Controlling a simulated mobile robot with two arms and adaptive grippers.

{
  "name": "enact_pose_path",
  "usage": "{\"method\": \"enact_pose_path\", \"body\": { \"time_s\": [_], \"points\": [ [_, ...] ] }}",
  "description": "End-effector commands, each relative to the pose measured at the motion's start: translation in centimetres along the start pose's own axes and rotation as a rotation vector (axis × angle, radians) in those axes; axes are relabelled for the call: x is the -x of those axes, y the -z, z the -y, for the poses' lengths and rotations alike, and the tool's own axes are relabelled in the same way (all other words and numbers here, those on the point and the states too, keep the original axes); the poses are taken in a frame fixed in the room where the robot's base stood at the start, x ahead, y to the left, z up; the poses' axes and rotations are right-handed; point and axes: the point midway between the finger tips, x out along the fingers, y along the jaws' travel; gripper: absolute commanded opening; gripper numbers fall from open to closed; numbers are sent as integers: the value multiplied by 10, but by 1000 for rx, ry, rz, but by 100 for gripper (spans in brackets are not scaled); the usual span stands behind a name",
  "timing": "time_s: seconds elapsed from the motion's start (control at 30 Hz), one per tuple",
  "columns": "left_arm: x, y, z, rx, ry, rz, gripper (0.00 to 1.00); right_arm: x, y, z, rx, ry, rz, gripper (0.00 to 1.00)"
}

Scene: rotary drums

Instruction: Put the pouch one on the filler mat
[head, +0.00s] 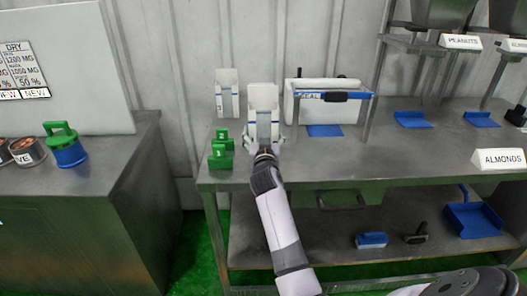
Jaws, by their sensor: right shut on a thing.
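My right gripper (265,149) is shut on a white pouch with blue bands (263,100) near the left end of the steel table. The pouch is upright; its number cannot be read, and its lower end is partly hidden by the gripper. A second white pouch (227,92) stands behind it to the left. Two blue mats, one (412,119) and another (481,119), lie below the hoppers on the right. A third blue mat (325,131) lies in front of the sealer. I cannot tell for certain which is the filler mat. My left gripper is not in view.
The sealer (331,97) stands right of the held pouch. Green numbered blocks (220,156) sit at the table's left edge. Hoppers on a frame (426,44) rise at the right. An ALMONDS sign (499,159) is at the front right. The middle tabletop (400,148) is clear.

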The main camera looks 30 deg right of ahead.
Motion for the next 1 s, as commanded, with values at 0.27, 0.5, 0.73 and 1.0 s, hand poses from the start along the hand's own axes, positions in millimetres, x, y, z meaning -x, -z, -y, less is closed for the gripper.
{"method": "enact_pose_path", "body": {
  "time_s": [0.27,0.5,0.73,1.0],
  "points": [
    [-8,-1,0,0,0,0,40,0,-30,0,0,0,0,46],
    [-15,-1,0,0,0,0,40,0,-55,0,-1,0,-2,46],
    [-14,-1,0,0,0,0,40,0,-54,0,0,0,-3,46],
    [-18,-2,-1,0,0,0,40,0,-58,0,0,0,-2,82]
  ]
}}
